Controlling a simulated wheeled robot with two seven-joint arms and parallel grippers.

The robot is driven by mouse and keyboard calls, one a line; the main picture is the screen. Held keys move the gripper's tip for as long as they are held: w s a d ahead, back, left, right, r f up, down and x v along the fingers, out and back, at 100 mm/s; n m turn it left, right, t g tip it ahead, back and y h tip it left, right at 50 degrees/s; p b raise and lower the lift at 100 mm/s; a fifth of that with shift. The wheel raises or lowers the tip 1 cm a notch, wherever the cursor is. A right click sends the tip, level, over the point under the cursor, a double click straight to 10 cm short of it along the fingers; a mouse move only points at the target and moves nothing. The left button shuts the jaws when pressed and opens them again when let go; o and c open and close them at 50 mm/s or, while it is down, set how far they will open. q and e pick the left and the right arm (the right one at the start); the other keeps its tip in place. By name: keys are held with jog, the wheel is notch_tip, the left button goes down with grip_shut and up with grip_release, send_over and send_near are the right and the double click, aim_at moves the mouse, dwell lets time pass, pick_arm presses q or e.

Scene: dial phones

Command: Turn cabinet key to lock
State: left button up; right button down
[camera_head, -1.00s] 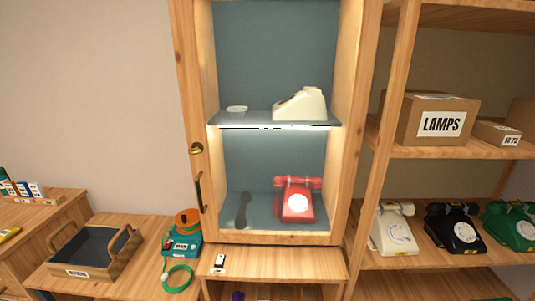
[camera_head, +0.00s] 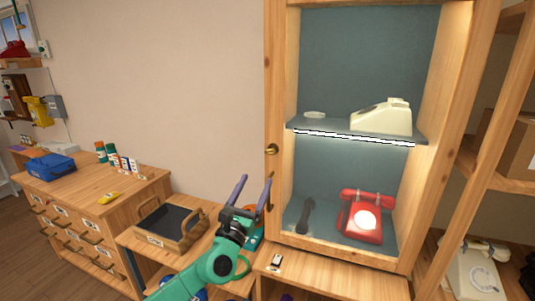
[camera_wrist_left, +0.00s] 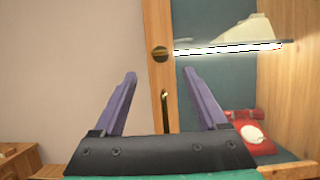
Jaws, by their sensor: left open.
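The wooden cabinet (camera_head: 277,85) has a glazed front with a round brass lock (camera_head: 272,149) on its left door frame. The lock also shows in the left wrist view (camera_wrist_left: 159,54); I cannot make out a key in it. A dark handle (camera_head: 268,192) sits below the lock, partly behind my gripper in the head view. My left gripper (camera_head: 253,186) is open and empty, in front of the cabinet's left edge and below the lock. In the left wrist view its purple fingers (camera_wrist_left: 158,90) stand apart on either side of the door frame. My right gripper is not in view.
Inside the cabinet are a red phone (camera_head: 366,215), a cream phone (camera_head: 382,117) on the shelf (camera_head: 350,131) and a dark handset (camera_head: 306,215). A wooden tray (camera_head: 150,240) stands on the low table at left. Shelves with phones stand at right.

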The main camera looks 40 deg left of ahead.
aim_at(271, 151)
pick_arm(q)
jog(key=p+x, duration=0.3)
jog(key=x, duration=0.7)
jog(key=shift+w, duration=0.35)
jog(key=shift+a, duration=0.15)
grip_shut()
